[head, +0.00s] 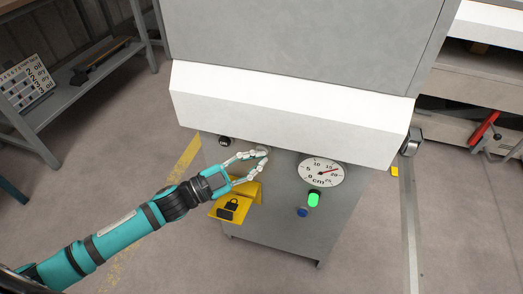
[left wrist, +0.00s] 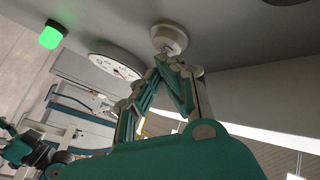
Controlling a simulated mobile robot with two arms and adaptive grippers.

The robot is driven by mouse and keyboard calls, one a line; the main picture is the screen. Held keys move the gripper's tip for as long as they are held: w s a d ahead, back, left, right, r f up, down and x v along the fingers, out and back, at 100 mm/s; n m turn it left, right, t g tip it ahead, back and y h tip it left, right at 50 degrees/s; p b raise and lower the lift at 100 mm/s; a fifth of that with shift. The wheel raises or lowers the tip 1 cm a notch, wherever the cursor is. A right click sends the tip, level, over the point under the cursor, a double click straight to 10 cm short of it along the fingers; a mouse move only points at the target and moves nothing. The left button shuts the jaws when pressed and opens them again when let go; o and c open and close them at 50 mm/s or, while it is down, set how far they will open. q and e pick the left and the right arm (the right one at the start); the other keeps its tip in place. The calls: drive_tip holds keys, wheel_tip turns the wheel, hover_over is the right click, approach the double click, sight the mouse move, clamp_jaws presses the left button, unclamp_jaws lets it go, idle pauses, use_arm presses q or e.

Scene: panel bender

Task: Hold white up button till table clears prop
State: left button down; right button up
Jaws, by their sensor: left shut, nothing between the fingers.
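My left gripper (head: 258,160) reaches in from the left to the machine's grey front panel (head: 285,185), just under the white overhanging edge. Its fingers are shut and empty. The round white button (left wrist: 169,38) shows in the left wrist view, with the left gripper's fingertips (left wrist: 162,65) right at its near side. I cannot tell whether they press it. In the head view the button is mostly hidden by the fingertips. The round cm gauge (head: 322,170) has a red needle pointing near 20. No prop can be made out. My right gripper is not in view.
Below the gauge are a lit green lamp (head: 313,199) and a small blue button (head: 302,212). A dark round control (head: 225,141) sits left of my fingers. A yellow bracket with a padlock sign (head: 236,203) juts out below my gripper. A shelf rack (head: 75,85) stands left.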

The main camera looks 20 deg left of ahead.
use_arm(q)
drive_tip(key=shift+w, duration=0.1)
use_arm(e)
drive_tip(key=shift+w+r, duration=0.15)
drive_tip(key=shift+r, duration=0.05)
use_arm(q)
drive_tip(key=shift+w, duration=0.4)
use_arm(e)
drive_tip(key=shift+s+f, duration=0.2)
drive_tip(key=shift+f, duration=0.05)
use_arm(q)
drive_tip(key=shift+s, duration=0.15)
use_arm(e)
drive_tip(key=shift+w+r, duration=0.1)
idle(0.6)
use_arm(q)
drive_tip(key=shift+s+p, duration=0.45)
drive_tip(key=shift+s, duration=0.3)
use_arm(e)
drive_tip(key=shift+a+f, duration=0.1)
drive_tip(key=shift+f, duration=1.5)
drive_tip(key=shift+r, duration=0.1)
use_arm(q)
drive_tip(key=s+p, duration=0.2)
drive_tip(key=s, duration=0.3)
drive_tip(key=shift+a, duration=0.15)
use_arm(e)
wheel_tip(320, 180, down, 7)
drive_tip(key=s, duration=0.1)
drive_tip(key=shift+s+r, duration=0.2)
